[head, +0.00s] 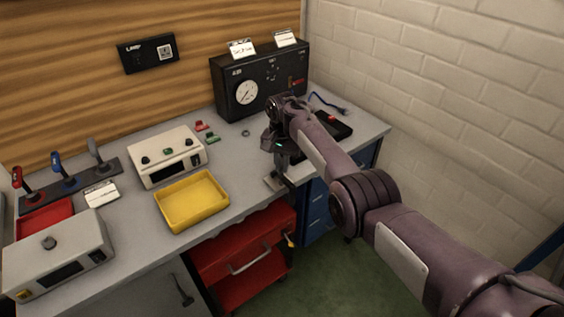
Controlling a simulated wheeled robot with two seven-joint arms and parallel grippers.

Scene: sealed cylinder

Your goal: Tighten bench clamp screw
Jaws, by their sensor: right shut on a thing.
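My right arm reaches in from the right across the bench (232,187). My right gripper (277,146) is low over the bench, near its front edge. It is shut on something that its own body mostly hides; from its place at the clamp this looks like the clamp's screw. A grey metal part of the bench clamp (274,183) shows at the bench's front edge, just below the gripper. The screw itself cannot be made out. My left gripper does not show.
A black gauge box (236,101) stands behind the gripper. A yellow tray (182,222), a beige instrument box (166,166) and levers (62,169) are to the left. A red drawer cabinet (222,255) is under the bench. A brick wall is at the right.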

